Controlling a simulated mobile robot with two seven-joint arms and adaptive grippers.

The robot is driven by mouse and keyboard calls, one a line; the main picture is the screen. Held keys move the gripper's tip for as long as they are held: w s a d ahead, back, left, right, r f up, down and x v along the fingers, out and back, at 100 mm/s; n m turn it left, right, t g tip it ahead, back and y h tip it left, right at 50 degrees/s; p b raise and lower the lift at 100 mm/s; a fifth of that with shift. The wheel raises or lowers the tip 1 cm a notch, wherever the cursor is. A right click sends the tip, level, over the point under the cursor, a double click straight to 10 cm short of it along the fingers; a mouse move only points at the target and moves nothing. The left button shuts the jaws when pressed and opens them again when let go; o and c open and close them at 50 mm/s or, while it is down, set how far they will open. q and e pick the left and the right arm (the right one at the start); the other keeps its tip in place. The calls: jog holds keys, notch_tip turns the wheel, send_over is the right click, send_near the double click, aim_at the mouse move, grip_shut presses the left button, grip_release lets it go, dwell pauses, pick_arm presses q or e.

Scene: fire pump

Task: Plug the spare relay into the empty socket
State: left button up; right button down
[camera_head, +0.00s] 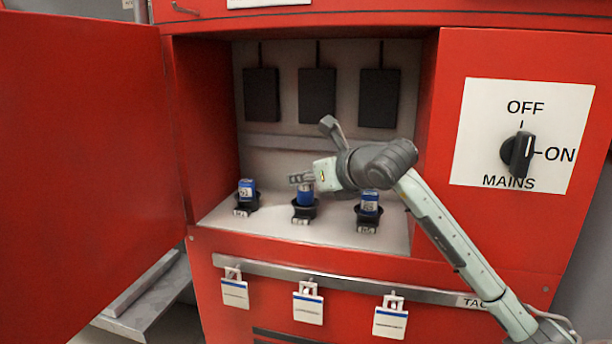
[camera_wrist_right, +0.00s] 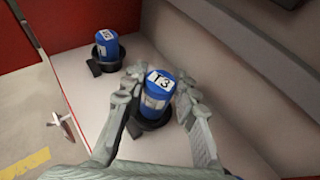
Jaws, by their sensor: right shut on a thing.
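A blue relay with a white T3 label (camera_wrist_right: 158,92) is between the fingers of my right gripper (camera_wrist_right: 157,97), which is shut on it. In the head view the same relay (camera_head: 305,196) stands upright at the middle black socket (camera_head: 305,211); its lower end is inside or just above the socket's rim, and I cannot tell if it is fully seated. My right gripper (camera_head: 302,181) reaches it from the right. Other blue relays stand in the left socket (camera_head: 246,188) and the right socket (camera_head: 369,203). My left gripper is out of view.
The sockets stand on the pale shelf (camera_head: 335,233) of an open red cabinet. The red door (camera_head: 90,170) is swung open at left. Black boxes (camera_head: 317,95) hang on the back wall. White tags (camera_head: 308,308) hang below.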

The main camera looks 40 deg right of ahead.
jog(key=shift+f, duration=0.55)
jog(key=shift+f, duration=0.35)
jog(key=shift+f, duration=0.2)
dwell(0.3)
dwell(0.3)
jog(key=c, duration=1.1)
grip_release()
jog(key=shift+v, duration=4.05)
jog(key=shift+r, duration=0.1)
